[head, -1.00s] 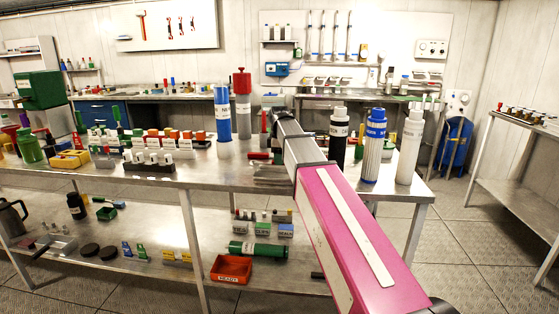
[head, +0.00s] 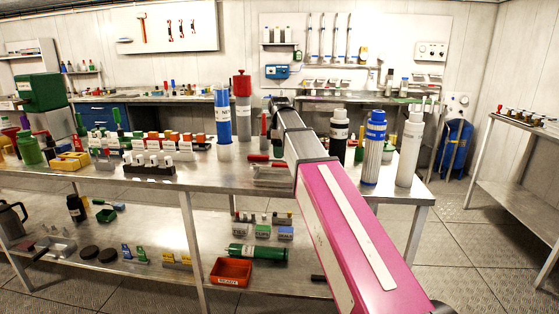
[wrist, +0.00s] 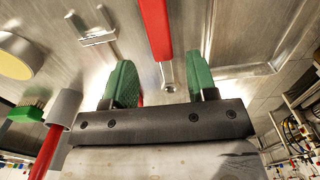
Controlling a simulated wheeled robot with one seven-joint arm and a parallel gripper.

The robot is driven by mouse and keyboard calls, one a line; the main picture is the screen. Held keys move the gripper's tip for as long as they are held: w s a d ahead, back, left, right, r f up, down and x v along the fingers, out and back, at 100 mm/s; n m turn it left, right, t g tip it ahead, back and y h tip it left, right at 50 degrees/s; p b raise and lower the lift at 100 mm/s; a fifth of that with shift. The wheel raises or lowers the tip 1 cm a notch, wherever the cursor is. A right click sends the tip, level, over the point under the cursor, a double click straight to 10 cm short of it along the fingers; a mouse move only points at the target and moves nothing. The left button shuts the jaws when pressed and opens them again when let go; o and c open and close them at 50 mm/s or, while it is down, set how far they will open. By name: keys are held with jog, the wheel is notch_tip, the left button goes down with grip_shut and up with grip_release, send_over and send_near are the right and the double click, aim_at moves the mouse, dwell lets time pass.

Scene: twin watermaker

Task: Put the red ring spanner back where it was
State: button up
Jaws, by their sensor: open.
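In the wrist view my gripper (wrist: 163,68) is open, its two green fingers well apart. A long red bar with a grey metal end (wrist: 155,28) shows between and beyond the fingers, over the steel bench top. The fingers are apart from it, and I cannot tell for certain whether it is the red ring spanner. In the head view my arm reaches over the middle bench, and the fingers cannot be made out. Several small red tools (head: 181,26) hang on the white wall board (head: 210,35), too small to identify.
The steel bench (head: 225,177) carries a blue cylinder (head: 222,115), a red-topped grey cylinder (head: 242,105) and a black bottle (head: 338,135) close to the arm. A blue-capped filter (head: 374,150) and white cylinder (head: 409,150) stand at right. A red bin (head: 231,271) is on the lower shelf.

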aim_at(279, 164)
notch_tip(279, 164, up, 7)
jog(key=shift+r, duration=0.2)
jog(key=shift+s, duration=0.1)
